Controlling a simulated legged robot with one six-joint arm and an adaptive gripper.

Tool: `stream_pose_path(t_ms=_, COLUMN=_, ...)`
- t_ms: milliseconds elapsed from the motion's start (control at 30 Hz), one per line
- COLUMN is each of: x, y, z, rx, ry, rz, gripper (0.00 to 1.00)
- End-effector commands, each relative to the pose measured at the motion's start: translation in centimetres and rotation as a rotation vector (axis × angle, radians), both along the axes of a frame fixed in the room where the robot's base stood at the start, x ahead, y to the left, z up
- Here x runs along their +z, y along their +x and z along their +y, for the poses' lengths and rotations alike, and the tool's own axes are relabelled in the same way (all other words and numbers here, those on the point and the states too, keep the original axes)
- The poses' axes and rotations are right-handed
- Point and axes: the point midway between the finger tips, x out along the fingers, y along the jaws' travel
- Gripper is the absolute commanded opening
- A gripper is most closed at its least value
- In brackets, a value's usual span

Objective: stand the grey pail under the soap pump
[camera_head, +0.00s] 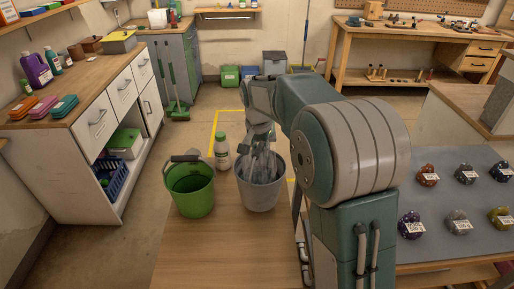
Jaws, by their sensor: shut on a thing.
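The grey pail (259,195) stands upright, or is held upright, at the wooden table in the middle of the head view. My gripper (262,164) reaches down at the pail's mouth and is shut on the pail; the exact grip point is hard to make out. I cannot pick out a soap pump for certain in this view.
A green pail (193,193) stands close to the left of the grey one. The wooden table (215,250) is bare in front of both. A grey surface (450,238) at the right holds several labelled dark and coloured objects. A white cabinet (90,165) stands at the left.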

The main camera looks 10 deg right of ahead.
Motion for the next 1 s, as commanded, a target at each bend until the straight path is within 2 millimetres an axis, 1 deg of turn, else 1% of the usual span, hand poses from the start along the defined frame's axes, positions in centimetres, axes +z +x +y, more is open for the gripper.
stream_pose_path(t_ms=67, x=-0.1, y=0.3, z=-0.1, rx=-0.001, ry=0.000, rz=-0.004, gripper=0.00)
stream_pose_path(t_ms=133, x=-0.6, y=0.6, z=-0.4, rx=-0.001, ry=-0.001, rz=-0.003, gripper=0.00)
stream_pose_path(t_ms=300, x=-3.0, y=0.8, z=-0.4, rx=0.000, ry=0.000, rz=-0.002, gripper=0.00)
stream_pose_path(t_ms=400, x=-3.8, y=0.8, z=-0.4, rx=0.000, ry=-0.001, rz=-0.003, gripper=0.00)
stream_pose_path(t_ms=700, x=-4.0, y=0.8, z=-0.4, rx=0.000, ry=-0.001, rz=-0.004, gripper=0.00)
stream_pose_path(t_ms=733, x=-4.1, y=0.7, z=-0.4, rx=0.000, ry=0.000, rz=0.000, gripper=0.37)
stream_pose_path(t_ms=800, x=-4.1, y=0.7, z=-0.4, rx=0.000, ry=0.000, rz=0.000, gripper=0.63)
stream_pose_path(t_ms=1000, x=-4.1, y=0.7, z=-0.4, rx=0.000, ry=0.000, rz=0.000, gripper=0.63)
